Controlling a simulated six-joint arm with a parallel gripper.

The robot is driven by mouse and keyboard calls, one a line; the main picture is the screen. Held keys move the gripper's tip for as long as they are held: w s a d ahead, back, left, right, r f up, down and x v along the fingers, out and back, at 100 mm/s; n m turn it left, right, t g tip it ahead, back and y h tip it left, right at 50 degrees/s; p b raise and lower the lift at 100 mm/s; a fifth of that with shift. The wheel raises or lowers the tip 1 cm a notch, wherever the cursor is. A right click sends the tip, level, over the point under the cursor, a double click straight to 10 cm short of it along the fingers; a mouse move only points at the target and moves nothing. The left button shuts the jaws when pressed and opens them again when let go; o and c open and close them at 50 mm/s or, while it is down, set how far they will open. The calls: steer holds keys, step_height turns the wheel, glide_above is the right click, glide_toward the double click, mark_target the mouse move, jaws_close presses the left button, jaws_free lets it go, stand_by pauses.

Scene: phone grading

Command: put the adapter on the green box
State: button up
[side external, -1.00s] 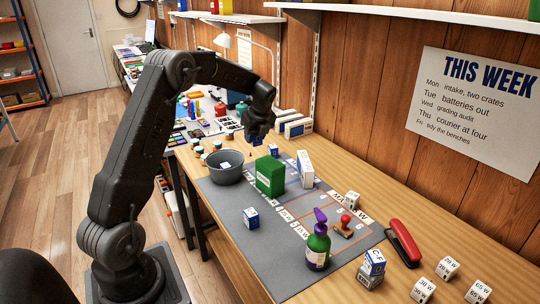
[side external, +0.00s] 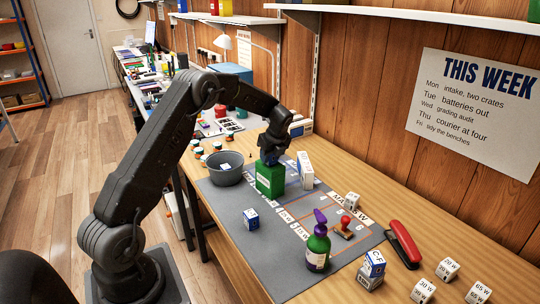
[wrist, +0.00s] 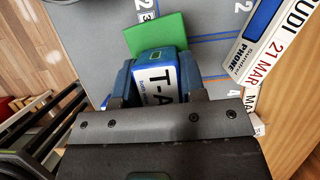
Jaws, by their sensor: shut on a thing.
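The green box (side external: 270,180) stands upright on the grey mat, left of a white box. In the wrist view its green top (wrist: 155,36) shows just beyond my fingertips. My gripper (side external: 272,149) is above the green box, pointing down. It is shut on the adapter (wrist: 157,75), a small blue and white block with black lettering starting "T-A". In the side view the adapter is mostly hidden by the fingers, low over the box top. I cannot tell whether it touches the top.
A grey bowl (side external: 225,168) stands left of the green box, and a white phone box (side external: 305,170) close on its right. A green bottle with a purple pump (side external: 318,245), a stamp (side external: 343,228) and a small blue-white box (side external: 251,218) stand nearer. A red stapler (side external: 403,243) lies right.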

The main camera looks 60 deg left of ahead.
steer(key=shift+f, duration=0.15)
steer(key=o, duration=0.9)
steer(key=v, duration=1.2)
steer(key=s+d+r+n+t, duration=0.2)
steer(key=s+d+r+n, duration=0.25)
steer(key=d+r, duration=0.35)
steer(key=s+d+n+t+h, duration=0.1)
steer(key=s+d+n+h, duration=0.1)
steer(key=s+d+n, duration=0.4)
steer(key=s+d+n+t+h, duration=0.2)
steer(key=s+d+n, duration=0.5)
steer(key=s+d, duration=0.6)
steer(key=s, duration=0.5)
steer(key=shift+s+d+f+t, duration=0.15)
steer(key=shift+s+f+t, duration=0.15)
